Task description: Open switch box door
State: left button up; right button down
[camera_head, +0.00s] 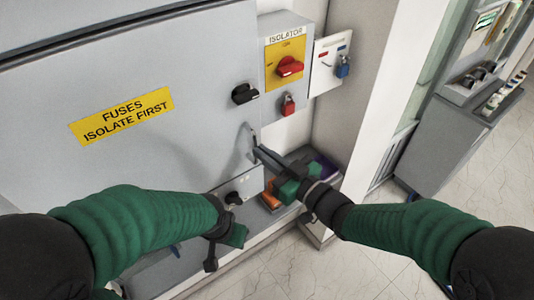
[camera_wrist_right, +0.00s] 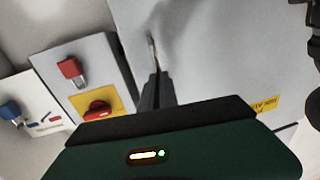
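The switch box door (camera_head: 60,100) is a large grey panel with a yellow "FUSES ISOLATE FIRST" label (camera_head: 122,115). It looks closed. A thin metal door handle (camera_head: 250,134) stands near its right edge, and it also shows in the right wrist view (camera_wrist_right: 152,47). My right gripper (camera_head: 260,151) is at the handle, with its dark fingers (camera_wrist_right: 156,84) close together and the handle running in between their tips. The fingertips hide part of the handle. My left gripper (camera_head: 218,243) hangs low in front of the box, away from the handle; its fingers are not clear.
A black rotary knob (camera_head: 244,93) sits above the handle. The isolator box (camera_head: 286,47) with a red switch (camera_head: 290,66) and red padlock (camera_head: 288,105) is to the right. A white panel with a blue padlock (camera_head: 343,66) is beyond. Coloured items (camera_head: 270,201) lie below.

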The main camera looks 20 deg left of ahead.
pick_arm(q)
jog(key=shift+s+d+r, duration=0.1)
pick_arm(e)
jog(key=shift+s+a+r, duration=0.15)
jog(key=shift+s+a, duration=0.15)
jog(key=shift+a, duration=0.05)
